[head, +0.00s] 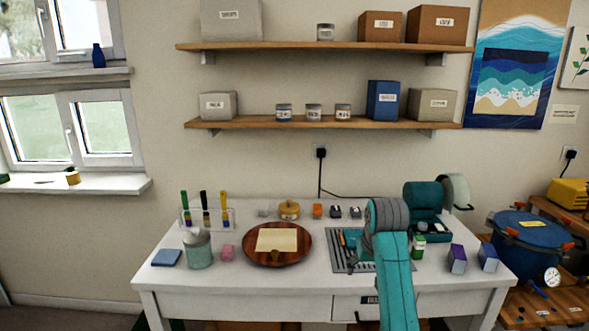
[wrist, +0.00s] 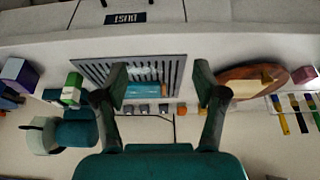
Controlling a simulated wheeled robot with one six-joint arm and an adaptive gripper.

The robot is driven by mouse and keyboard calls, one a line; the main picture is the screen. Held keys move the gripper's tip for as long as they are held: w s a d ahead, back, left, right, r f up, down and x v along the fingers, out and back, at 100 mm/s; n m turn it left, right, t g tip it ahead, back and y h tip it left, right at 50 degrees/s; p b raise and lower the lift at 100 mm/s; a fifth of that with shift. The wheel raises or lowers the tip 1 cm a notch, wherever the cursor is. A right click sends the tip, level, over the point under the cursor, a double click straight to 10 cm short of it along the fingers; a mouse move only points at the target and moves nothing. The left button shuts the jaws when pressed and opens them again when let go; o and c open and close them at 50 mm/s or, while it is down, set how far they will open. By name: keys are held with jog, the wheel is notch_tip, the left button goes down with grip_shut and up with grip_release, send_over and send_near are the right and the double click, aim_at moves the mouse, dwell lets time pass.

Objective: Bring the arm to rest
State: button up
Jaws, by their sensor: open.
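My arm (head: 397,285) reaches from the bottom of the head view over the right half of the white table, its grey-banded joint above a grey slotted mat. My gripper's fingers are not clear in the head view, hidden behind the arm. In the wrist view my gripper (wrist: 160,78) is open, its two dark green fingers wide apart with nothing held between them. Beyond the fingers lies the slotted mat (wrist: 175,66), with a teal item (wrist: 147,91) on it. I cannot tell how high the fingers are above the mat.
The white table (head: 205,285) holds a round wooden board (head: 252,254), a grey-green can (head: 198,250), brushes in a rack (head: 230,222) and a pink block (head: 227,253). Purple boxes (head: 457,262) stand to the right. A blue pot (head: 532,242) is beyond the table. Shelves (head: 260,123) hang above.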

jog(key=s+f+t, duration=0.1)
jog(key=s+f, duration=0.3)
jog(key=f, duration=0.6)
jog(key=s+f+t, duration=0.1)
jog(key=s+f, duration=0.2)
jog(key=f, duration=0.7)
jog(key=s+f+t, duration=0.1)
jog(key=s+f, duration=0.5)
jog(key=s, duration=0.3)
jog(key=s+f+t, duration=0.2)
jog(key=s+f, duration=0.3)
jog(key=s, duration=0.5)
jog(key=s+r+t, duration=0.3)
jog(key=s, duration=1.8)
jog(key=s+r+t, duration=0.2)
jog(key=s+r, duration=1.1)
jog(key=r, duration=0.1)
jog(key=shift+s+r, duration=0.25)
jog(key=shift+s, duration=0.15)
